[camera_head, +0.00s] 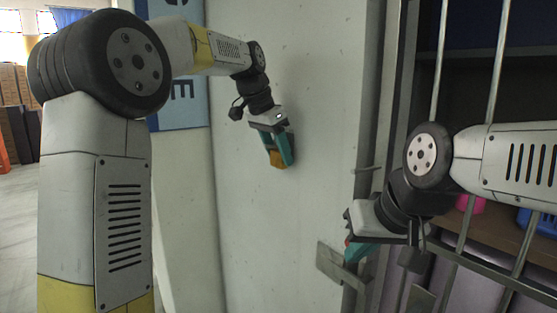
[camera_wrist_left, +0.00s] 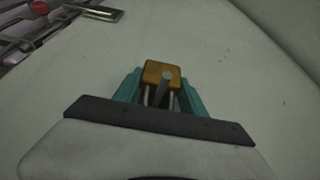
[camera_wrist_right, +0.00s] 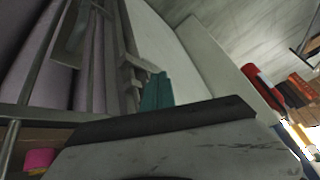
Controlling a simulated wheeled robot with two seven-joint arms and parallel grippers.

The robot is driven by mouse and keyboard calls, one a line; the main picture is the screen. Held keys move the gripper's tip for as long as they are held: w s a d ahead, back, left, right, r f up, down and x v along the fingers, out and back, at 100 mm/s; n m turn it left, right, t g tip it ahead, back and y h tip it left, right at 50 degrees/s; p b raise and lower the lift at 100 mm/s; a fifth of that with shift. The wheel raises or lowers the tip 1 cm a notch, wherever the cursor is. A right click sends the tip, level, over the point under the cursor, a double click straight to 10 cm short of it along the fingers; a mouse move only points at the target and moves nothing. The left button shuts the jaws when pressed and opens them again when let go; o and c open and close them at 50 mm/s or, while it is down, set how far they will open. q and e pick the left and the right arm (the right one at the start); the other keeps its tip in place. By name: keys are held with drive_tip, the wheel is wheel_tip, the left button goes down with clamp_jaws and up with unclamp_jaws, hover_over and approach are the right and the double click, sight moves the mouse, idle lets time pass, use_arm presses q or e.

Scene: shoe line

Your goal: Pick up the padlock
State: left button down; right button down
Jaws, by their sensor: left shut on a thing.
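The brass-yellow padlock (camera_head: 278,159) is in front of the pale wall panel in the head view. In the left wrist view the padlock (camera_wrist_left: 160,72) sits between the two teal fingers, with its metal shackle toward the palm. My left gripper (camera_head: 277,150) is shut on it, with a finger on either side. The fingers partly hide the padlock in the head view. I cannot tell whether the padlock touches the wall. My right gripper (camera_head: 357,251) is by the door edge, apart from the padlock. Its teal fingers (camera_wrist_right: 156,92) look together in the right wrist view, with nothing seen between them.
A barred metal door (camera_head: 497,75) stands at the right with shelves behind it. A metal latch plate (camera_head: 341,265) is at its edge, below my right gripper. A pink item (camera_head: 470,204) and a blue crate (camera_head: 545,222) lie behind the bars. A blue sign (camera_head: 183,100) hangs at the left.

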use_arm(q)
drive_tip(key=s+a, duration=1)
drive_tip(key=a, duration=0.4)
drive_tip(key=shift+s+a, duration=0.25)
drive_tip(key=shift+s, duration=0.05)
drive_tip(key=shift+f, duration=0.1)
